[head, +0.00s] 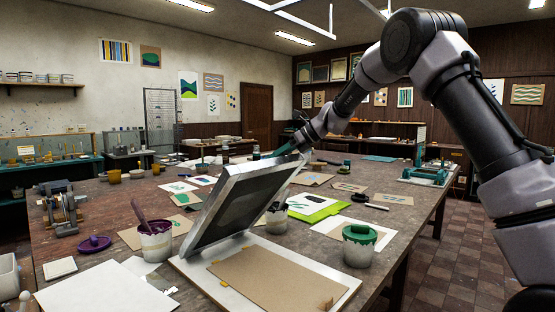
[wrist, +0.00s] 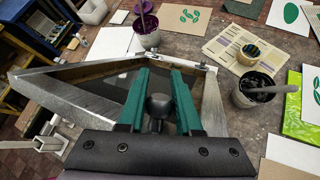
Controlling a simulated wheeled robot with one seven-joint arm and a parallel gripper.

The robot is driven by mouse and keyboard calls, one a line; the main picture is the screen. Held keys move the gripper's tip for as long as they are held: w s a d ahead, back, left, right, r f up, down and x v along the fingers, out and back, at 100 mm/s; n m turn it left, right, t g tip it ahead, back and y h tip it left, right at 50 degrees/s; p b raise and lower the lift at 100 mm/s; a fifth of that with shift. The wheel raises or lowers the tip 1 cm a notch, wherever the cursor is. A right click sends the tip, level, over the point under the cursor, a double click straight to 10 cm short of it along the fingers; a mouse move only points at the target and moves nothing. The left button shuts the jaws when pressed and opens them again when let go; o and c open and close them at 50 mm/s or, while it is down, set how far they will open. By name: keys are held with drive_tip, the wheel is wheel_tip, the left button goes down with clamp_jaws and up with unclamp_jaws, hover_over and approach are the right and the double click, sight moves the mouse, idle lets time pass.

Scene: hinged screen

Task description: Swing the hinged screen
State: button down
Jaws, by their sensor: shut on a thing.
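The hinged screen (head: 243,205) is a grey metal frame with dark mesh. It stands steeply tilted over a pale baseboard (head: 196,273), its low edge at the board's back left and its raised edge up by my gripper (head: 290,150). A brown sheet (head: 275,278) lies on the board. In the wrist view, the green fingers of my gripper (wrist: 162,78) are closed around a dark round knob (wrist: 158,103) at the screen's raised edge. The frame (wrist: 212,103) runs away from me to hinge clamps (wrist: 150,54) at the far end. The fingers partly hide the mesh.
A pot with a purple tool (head: 155,240) stands left of the screen, and a green-topped pot (head: 358,245) stands right. A grey pot (wrist: 255,92) stands close beside the frame. Prints and a lime-green folder (head: 315,208) lie behind. The air above the board is clear.

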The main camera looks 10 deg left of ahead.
sight(302, 160)
drive_tip(key=c, duration=0.6)
unclamp_jaws()
drive_tip(key=shift+a+f, duration=0.1)
drive_tip(key=v, duration=1.1)
drive_tip(key=shift+w, duration=0.1)
